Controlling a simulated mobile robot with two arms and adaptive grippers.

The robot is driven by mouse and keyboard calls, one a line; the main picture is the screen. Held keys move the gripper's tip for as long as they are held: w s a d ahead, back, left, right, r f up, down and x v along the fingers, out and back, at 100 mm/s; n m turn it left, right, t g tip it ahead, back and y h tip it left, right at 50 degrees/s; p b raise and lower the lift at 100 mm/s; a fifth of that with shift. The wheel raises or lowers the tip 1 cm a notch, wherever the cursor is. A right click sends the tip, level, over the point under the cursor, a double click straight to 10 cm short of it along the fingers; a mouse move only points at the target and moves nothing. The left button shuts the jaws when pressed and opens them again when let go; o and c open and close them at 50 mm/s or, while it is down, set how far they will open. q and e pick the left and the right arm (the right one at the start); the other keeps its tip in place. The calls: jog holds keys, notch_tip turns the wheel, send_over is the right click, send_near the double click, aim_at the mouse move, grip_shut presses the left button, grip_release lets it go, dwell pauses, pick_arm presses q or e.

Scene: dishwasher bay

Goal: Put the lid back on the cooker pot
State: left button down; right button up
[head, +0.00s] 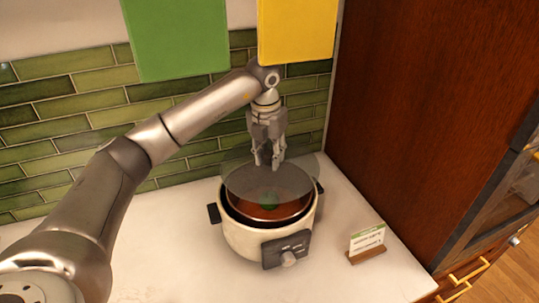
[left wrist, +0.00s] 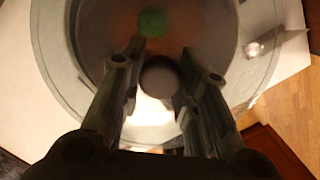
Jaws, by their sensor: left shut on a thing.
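The cooker pot (head: 245,239) is cream-coloured with a dark rim, side handles and a front control panel. It stands upright on the counter, with reddish-brown contents (head: 262,212) and a green piece inside. The clear glass lid (head: 237,166) is over the pot's opening, roughly level and seemingly a little above the rim. My left gripper (head: 267,163) points down and is shut on the lid by its knob. In the left wrist view the round knob (left wrist: 160,84) is between the fingers, with the lid around it. My right gripper is not in view.
A small card in a wooden stand (head: 367,244) is to the pot's right on the white counter (head: 180,262). A tall dark wooden cabinet (head: 420,110) bounds the right side. Green tiles (head: 60,115) rise behind. The counter in front of the pot is clear.

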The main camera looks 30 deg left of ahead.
pick_arm(q)
jog(key=shift+f+b, duration=2.05)
jog(key=shift+f, duration=1.1)
jog(key=shift+f+b, duration=0.15)
jog(key=shift+b, duration=0.15)
dwell(0.3)
jog(key=c, duration=0.5)
grip_release()
jog(key=shift+s, duration=0.1)
jog(key=shift+c, duration=0.2)
